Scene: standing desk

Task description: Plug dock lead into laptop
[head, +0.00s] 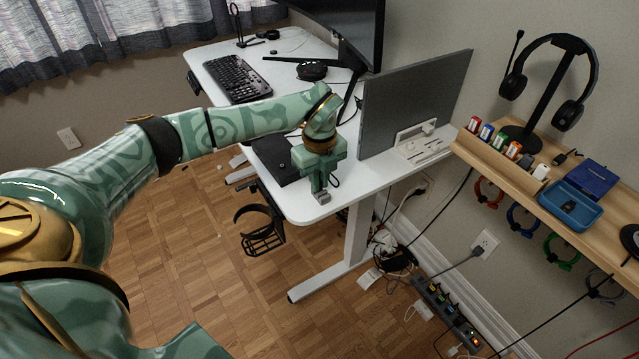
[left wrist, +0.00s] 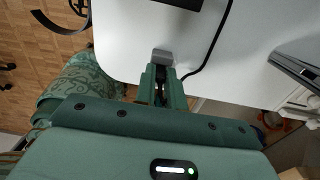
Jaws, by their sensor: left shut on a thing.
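My left gripper (head: 320,190) is shut on a small grey plug, which I take to be the end of the dock lead (head: 322,198). It is held over the desk's near corner. In the left wrist view the grey plug (left wrist: 163,57) sticks out beyond the fingertips (left wrist: 162,88). A black cable (left wrist: 212,50) curves over the white desk toward the gripper. A flat black slab (head: 272,157), possibly the closed laptop, lies left of the gripper and apart from the plug, partly hidden by my arm. Its ports cannot be made out. My right gripper is not in view.
The white desk (head: 300,203) ends close beside the gripper. A grey panel (head: 415,100) on a white stand (head: 422,146) is to the right. A keyboard (head: 237,78) and large monitor (head: 345,25) are farther back. A wooden shelf (head: 610,205) holds a headset and blue tray.

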